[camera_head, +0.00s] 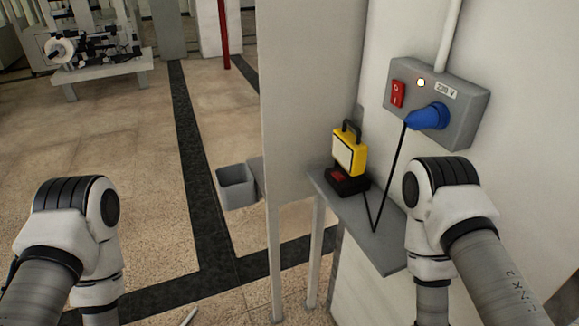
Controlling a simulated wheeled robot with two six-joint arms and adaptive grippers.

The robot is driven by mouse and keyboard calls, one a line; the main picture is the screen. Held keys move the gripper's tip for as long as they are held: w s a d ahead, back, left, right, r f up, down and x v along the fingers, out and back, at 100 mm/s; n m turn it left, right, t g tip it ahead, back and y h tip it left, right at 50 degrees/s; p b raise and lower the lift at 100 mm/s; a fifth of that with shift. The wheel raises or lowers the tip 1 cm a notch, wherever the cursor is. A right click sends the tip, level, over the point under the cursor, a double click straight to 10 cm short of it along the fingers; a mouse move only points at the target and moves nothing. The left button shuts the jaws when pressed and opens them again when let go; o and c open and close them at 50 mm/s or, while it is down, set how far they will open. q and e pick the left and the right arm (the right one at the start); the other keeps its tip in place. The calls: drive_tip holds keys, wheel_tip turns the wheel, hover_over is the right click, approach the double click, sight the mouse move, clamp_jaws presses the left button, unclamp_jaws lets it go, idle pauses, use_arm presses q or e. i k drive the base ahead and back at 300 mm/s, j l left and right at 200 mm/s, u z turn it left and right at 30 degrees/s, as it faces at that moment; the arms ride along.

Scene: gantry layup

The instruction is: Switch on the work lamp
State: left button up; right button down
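The yellow work lamp (348,152) stands upright on a black base on a narrow grey shelf (376,249) against the wall. A red part (337,176) shows on the front of its base. A black cable runs from the lamp to a blue plug (428,116) in the grey wall socket box (462,122). The box carries a red rocker switch (397,94) and a small white round spot (421,83). The lamp's face looks pale, and I cannot tell whether it is lit. My arms enter at lower left and lower right; neither gripper is in view.
A pale panel (308,90) stands just left of the lamp. A grey bin (236,187) is on the floor left of the shelf. A machine on a bench (98,68) stands far left. My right forearm is close to the shelf.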

sight(337, 175)
drive_tip(key=u, duration=0.45)
drive_tip(key=i+u, duration=0.1)
drive_tip(key=u, duration=0.75)
drive_tip(key=i+u, duration=0.1)
drive_tip(key=u, duration=0.35)
drive_tip(key=l+u, duration=0.1)
drive_tip(key=u, duration=0.3)
drive_tip(key=l+z, duration=0.1)
drive_tip(key=z, duration=0.4)
drive_tip(key=i+l+z, duration=0.1)
drive_tip(key=z, duration=0.4)
drive_tip(key=i+l+z, duration=0.1)
drive_tip(key=z, duration=0.4)
drive_tip(key=j+z, duration=0.1)
drive_tip(key=l+z, duration=0.1)
